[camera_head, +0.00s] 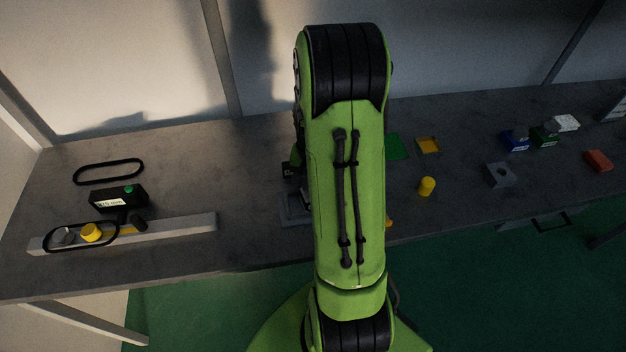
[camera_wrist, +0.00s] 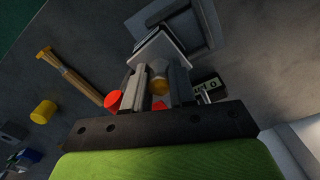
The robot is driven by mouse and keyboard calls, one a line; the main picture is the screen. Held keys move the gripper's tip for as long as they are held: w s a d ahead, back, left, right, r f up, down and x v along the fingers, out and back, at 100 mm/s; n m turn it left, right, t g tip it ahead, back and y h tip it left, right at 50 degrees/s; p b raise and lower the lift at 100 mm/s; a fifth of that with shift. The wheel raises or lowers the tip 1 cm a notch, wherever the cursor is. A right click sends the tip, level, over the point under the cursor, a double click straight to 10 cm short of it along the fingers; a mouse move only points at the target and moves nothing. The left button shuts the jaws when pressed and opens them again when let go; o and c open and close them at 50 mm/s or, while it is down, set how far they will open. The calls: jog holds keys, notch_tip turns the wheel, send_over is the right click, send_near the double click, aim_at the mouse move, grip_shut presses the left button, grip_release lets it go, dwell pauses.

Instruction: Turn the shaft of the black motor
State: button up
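My gripper (camera_wrist: 157,70) shows in the wrist view with its two grey fingers apart. A tan round piece (camera_wrist: 158,84) shows between the fingers, and a pale block (camera_wrist: 158,50) lies at their tips. I cannot tell whether the fingers touch either one. A small black labelled box (camera_wrist: 209,87), possibly the black motor, is just right of the fingers; its shaft cannot be made out. In the head view my arm hides the gripper and most of this area. Another black box with a white label and green top spot (camera_head: 122,197) stands on the bench's left.
A pale rail (camera_head: 180,228) with a yellow pulley (camera_head: 91,232) and black belt lies left. Right are a yellow cylinder (camera_head: 427,186), a grey block (camera_head: 500,175) and a red block (camera_head: 598,160). A red cylinder (camera_wrist: 113,100) is close to the left finger.

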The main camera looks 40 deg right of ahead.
jog(key=o, duration=0.4)
